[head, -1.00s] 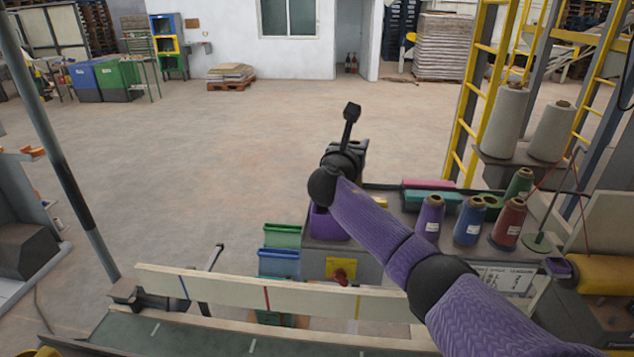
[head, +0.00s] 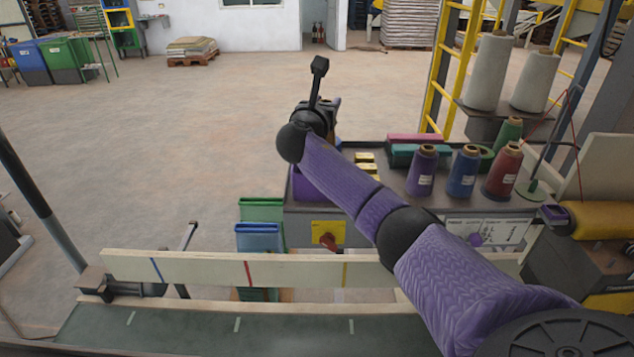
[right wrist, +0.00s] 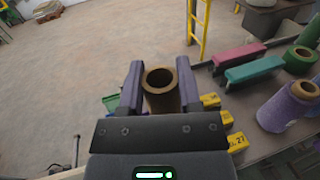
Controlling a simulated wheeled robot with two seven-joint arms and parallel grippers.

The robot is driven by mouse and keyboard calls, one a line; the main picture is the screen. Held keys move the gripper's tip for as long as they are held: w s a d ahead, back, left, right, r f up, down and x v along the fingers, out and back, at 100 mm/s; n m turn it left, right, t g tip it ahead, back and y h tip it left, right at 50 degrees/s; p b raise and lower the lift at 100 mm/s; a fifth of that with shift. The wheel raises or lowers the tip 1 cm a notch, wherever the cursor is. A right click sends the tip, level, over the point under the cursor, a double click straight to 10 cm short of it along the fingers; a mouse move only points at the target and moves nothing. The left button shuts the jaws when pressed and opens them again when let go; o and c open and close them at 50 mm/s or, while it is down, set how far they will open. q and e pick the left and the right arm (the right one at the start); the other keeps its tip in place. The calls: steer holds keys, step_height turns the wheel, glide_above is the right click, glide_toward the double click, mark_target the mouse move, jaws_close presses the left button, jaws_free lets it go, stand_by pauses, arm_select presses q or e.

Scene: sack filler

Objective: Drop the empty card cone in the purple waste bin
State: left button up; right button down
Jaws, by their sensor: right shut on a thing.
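The bare brown card cone (right wrist: 160,88) stands between the purple-sided fingers of my right gripper (right wrist: 160,66) in the right wrist view. The gripper is shut on it, and the cone's open round top faces the camera. In the head view my right gripper (head: 322,108) is held out over the far left end of the machine top, its fingers mostly hidden by my own wrist. The purple waste bin (head: 302,186) is at the left end of the machine, below my right wrist and partly hidden by my arm. My left gripper is not in view.
Purple, blue, red and green yarn cones (head: 421,172) stand on the machine top (head: 400,183), right of my forearm. Several yellow numbered blocks (right wrist: 209,101) lie right of the gripper. Green (head: 262,210) and blue (head: 259,238) bins stand left of the machine. Open floor lies beyond.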

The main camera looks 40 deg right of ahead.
steer(key=shift+c, duration=1)
jaws_free()
steer(key=shift+w, duration=0.25)
steer(key=shift+s+a, duration=0.1)
steer(key=shift+a, duration=0.05)
steer(key=v, duration=0.9)
steer(key=shift+s+a, duration=0.25)
